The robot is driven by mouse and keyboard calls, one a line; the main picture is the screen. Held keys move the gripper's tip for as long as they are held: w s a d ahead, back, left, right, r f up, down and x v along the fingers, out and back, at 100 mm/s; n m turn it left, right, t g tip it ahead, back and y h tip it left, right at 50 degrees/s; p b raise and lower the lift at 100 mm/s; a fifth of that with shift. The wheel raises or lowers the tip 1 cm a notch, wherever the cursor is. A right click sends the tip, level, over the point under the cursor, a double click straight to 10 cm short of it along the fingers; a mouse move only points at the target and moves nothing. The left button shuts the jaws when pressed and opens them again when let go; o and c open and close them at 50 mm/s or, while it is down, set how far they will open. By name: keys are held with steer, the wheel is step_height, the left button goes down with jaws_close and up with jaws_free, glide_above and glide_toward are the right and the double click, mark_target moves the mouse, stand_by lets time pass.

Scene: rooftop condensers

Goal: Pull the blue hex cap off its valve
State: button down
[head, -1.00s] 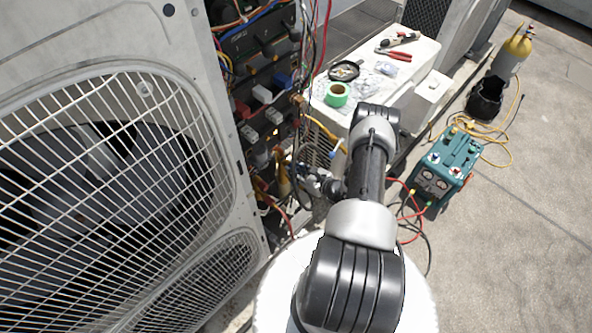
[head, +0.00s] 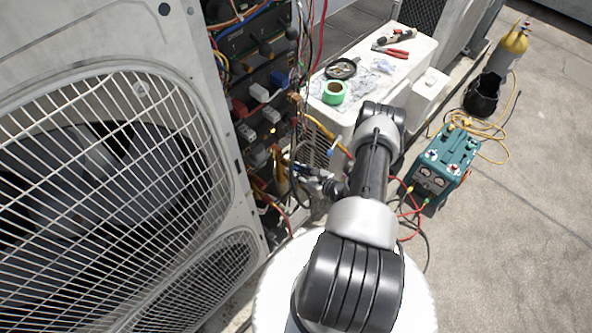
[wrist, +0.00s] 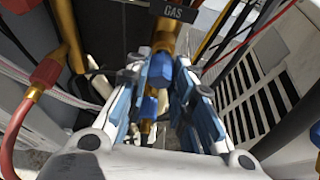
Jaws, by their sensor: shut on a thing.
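In the wrist view a blue hex cap (wrist: 160,70) sits between the fingertips of my gripper (wrist: 161,76), which is shut on it. The cap lines up with a brass valve (wrist: 164,36) below a black GAS tag (wrist: 173,13). I cannot tell whether the cap is fully seated on the valve. A second blue cap (wrist: 149,106) on brass shows lower, between the fingers. In the head view my gripper (head: 300,170) reaches left to the open side of the condenser, and the cap is too small to make out there.
A red hose with a brass fitting (wrist: 47,73) is left of the fingers. A white louvred panel (wrist: 262,90) is close on the right. Exposed wiring (head: 262,100) hangs above the gripper. A white unit (head: 400,60) carries green tape (head: 334,92) and pliers; a teal machine (head: 445,160) stands on the roof.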

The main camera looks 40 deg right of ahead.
steer(key=shift+s+d, duration=0.1)
steer(key=shift+s, duration=0.55)
steer(key=shift+s, duration=0.2)
steer(key=shift+s+d, duration=0.15)
steer(key=shift+s, duration=1.8)
